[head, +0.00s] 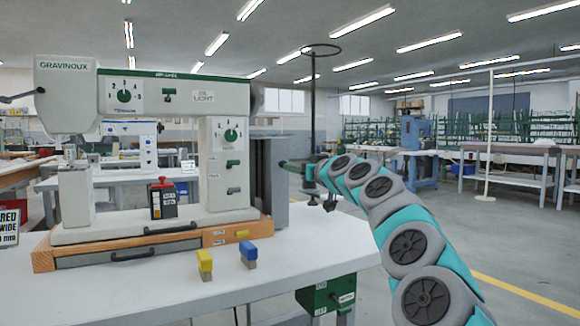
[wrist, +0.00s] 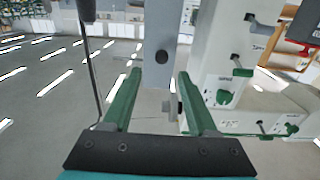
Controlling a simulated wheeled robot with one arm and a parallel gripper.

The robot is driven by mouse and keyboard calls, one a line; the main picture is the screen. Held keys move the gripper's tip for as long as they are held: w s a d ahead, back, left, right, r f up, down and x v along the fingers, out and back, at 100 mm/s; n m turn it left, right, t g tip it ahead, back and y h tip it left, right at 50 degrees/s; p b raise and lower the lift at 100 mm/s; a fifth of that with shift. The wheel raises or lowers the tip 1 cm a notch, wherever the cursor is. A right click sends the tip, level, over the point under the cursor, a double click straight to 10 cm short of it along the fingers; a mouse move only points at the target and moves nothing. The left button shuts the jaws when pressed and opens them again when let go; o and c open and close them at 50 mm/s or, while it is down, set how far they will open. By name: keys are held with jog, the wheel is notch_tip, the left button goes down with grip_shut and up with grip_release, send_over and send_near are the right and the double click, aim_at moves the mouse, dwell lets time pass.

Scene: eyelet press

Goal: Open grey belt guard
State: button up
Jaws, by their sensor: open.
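The grey belt guard (head: 271,180) is a tall panel at the right end of the press, behind its green-and-white column. My gripper (head: 290,166) is at the guard's right side, its green fingers pointing left toward it. In the wrist view, my gripper (wrist: 158,76) is open, one green finger on each side. The grey guard (wrist: 160,30), with a dark round spot on it, reaches down between the fingertips. I cannot tell whether either finger touches it, or whether the guard stands ajar.
The press (head: 170,90) stands on a wooden base (head: 150,245) on a white table (head: 200,292). A thin dark pole (head: 313,100) with a ring rises behind my gripper. Floor at right is open.

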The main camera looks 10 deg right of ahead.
jog(key=p+x, duration=0.2)
jog(key=x, duration=0.5)
dwell(0.5)
jog(key=shift+s+a+f, duration=0.1)
jog(key=shift+f, duration=0.05)
grip_shut()
dwell(0.4)
dwell(0.9)
